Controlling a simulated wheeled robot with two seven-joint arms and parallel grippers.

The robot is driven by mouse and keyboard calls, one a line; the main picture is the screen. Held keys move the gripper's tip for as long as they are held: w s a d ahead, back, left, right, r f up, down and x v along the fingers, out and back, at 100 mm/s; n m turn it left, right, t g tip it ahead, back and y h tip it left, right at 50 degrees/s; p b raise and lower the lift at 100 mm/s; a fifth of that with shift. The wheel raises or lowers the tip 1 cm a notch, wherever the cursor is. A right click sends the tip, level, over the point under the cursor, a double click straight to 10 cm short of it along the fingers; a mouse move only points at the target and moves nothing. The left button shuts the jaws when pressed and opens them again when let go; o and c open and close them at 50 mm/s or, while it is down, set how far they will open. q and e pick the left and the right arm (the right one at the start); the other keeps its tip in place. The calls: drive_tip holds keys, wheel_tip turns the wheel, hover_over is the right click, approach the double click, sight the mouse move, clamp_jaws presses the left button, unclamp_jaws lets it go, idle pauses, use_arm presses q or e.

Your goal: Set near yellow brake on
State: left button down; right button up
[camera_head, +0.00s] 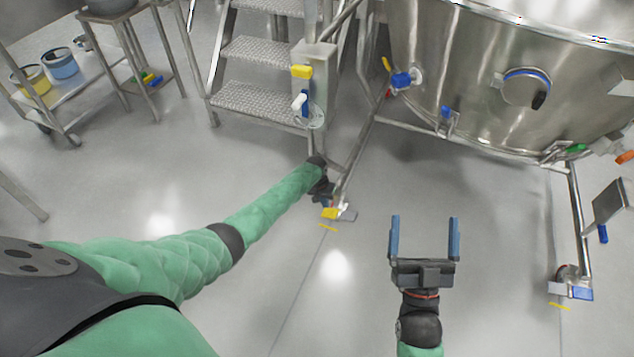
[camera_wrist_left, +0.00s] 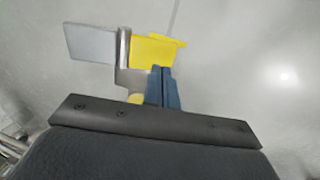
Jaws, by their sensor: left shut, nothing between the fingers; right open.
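The near yellow brake (camera_head: 330,213) is a small yellow pedal on the caster at the foot of the vessel frame, low to the floor. In the left wrist view the yellow pedal (camera_wrist_left: 154,50) sits beside a grey plate (camera_wrist_left: 91,43), with a metal upright between them. My left gripper (camera_head: 325,201) is shut and empty, its blue fingertips (camera_wrist_left: 161,72) at the pedal's lower edge; I cannot tell whether they touch it. The fingers hide part of the caster. My right gripper (camera_head: 425,238) is open and empty above the floor, right of the brake.
A large steel vessel (camera_head: 465,75) on a tubular frame stands at the back right. Another caster with a blue pedal (camera_head: 581,294) is at right. Steel steps (camera_head: 255,97) rise behind my left arm. A trolley with buckets (camera_head: 60,64) stands far left. The middle floor is clear.

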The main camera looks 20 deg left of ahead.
use_arm(q)
drive_tip(key=shift+a+r+p, duration=0.15)
drive_tip(key=shift+r+p, duration=0.35)
use_arm(e)
wheel_tip(320, 180, down, 19)
drive_tip(key=w+a+g+h, duration=0.1)
drive_tip(key=a+g+h, duration=0.1)
drive_tip(key=g, duration=0.5)
use_arm(q)
drive_tip(key=a+p+v, duration=0.1)
drive_tip(key=p+v, duration=0.1)
drive_tip(key=v, duration=0.8)
use_arm(e)
drive_tip(key=s+f+g, duration=0.3)
drive_tip(key=f, duration=0.6)
drive_tip(key=s+d+f+g, duration=0.1)
drive_tip(key=s+f+g, duration=0.2)
drive_tip(key=f, duration=0.5)
drive_tip(key=shift+s+f+h, duration=0.4)
drive_tip(key=shift+s, duration=0.1)
